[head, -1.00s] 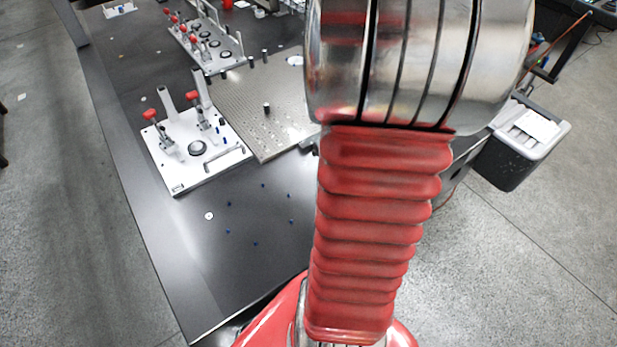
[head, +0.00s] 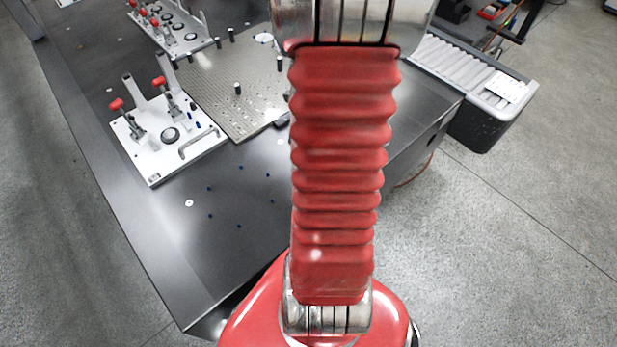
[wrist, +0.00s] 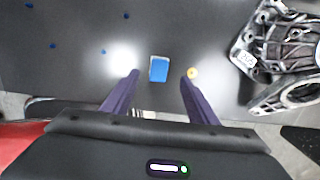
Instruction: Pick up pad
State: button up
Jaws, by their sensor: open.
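The pad is probably the small blue rectangular block (wrist: 159,69) with a pale edge, lying on the dark table top in the wrist view. My gripper (wrist: 160,75) is open, its two dark fingers spread, one to the left of the block and one to the right in the picture. Nothing is between the fingers in their grasp; how far above the block they are I cannot tell. In the head view my red arm hides the gripper, and I do not make out the block there.
A grey cast metal part (wrist: 285,50) lies right of the block. A small yellowish disc (wrist: 193,72) is by the right fingertip. White fixture plates with red clamps (head: 165,135) and a perforated plate (head: 225,85) stand on the table (head: 185,260). A grey bin (head: 480,105) is at right.

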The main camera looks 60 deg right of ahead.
jog(key=shift+w+f, duration=0.2)
jog(key=shift+f, duration=1.6)
jog(key=shift+w+f, duration=0.1)
jog(key=shift+f, duration=2.5)
jog(key=c, duration=1.2)
jog(key=shift+c, duration=0.2)
